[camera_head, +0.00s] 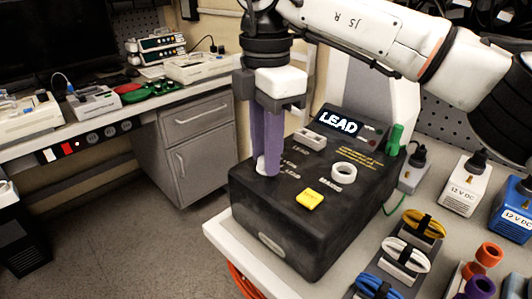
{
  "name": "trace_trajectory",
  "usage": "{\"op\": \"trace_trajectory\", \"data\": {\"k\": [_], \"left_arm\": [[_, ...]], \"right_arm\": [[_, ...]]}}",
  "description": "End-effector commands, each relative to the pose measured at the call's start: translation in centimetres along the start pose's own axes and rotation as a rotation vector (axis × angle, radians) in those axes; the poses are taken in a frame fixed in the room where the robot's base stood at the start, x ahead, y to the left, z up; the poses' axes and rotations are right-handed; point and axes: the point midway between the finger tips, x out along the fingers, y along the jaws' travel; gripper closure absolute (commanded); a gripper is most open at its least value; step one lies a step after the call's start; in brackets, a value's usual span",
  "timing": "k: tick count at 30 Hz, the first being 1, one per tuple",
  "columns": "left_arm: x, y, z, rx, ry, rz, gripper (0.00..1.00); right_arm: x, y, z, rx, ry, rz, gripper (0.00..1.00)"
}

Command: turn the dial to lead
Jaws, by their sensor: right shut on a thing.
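The black device (290,240) stands on the light bench at the centre. Its lit display (338,123) reads "LEAD". My right gripper (267,168) comes down from above with its purple fingers shut on the dial at the left of the device's top. The dial is mostly hidden by the fingers; only a small pale part shows at the fingertips. Printed labels run beside it, too small to read surely. A yellow button (309,200) and a white ring (343,173) sit on the same top face. My left gripper is not in view.
A green item (396,140) stands at the device's back right. White (465,190) and blue (512,210) 12 V DC boxes are at the right. Coiled cables (404,255) on blocks lie in front of them. A grey cabinet (198,135) is behind on the left; open floor lies between.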

Motion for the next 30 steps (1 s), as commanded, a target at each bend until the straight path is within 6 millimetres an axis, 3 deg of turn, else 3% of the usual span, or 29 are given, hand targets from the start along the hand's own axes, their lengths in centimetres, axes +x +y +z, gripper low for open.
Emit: {"op": "trace_trajectory", "data": {"k": [9, 24, 25, 28, 30], "left_arm": [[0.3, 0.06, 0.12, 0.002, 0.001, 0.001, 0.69], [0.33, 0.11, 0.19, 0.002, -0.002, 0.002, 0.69], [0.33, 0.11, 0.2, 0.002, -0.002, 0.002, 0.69], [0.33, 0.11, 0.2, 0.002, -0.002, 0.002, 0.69], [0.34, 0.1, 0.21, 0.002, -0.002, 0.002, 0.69]], "right_arm": [[-0.18, 0.08, 0.12, 0.108, -0.003, 0.005, 0.97], [-0.22, 0.08, 0.13, 0.126, -0.002, 0.005, 0.97], [-0.22, 0.08, 0.13, 0.126, -0.002, 0.005, 0.72], [-0.19, 0.06, 0.11, 0.125, -0.002, 0.004, 0.56], [-0.15, 0.05, 0.09, 0.124, -0.001, 0.003, 0.56]]}}
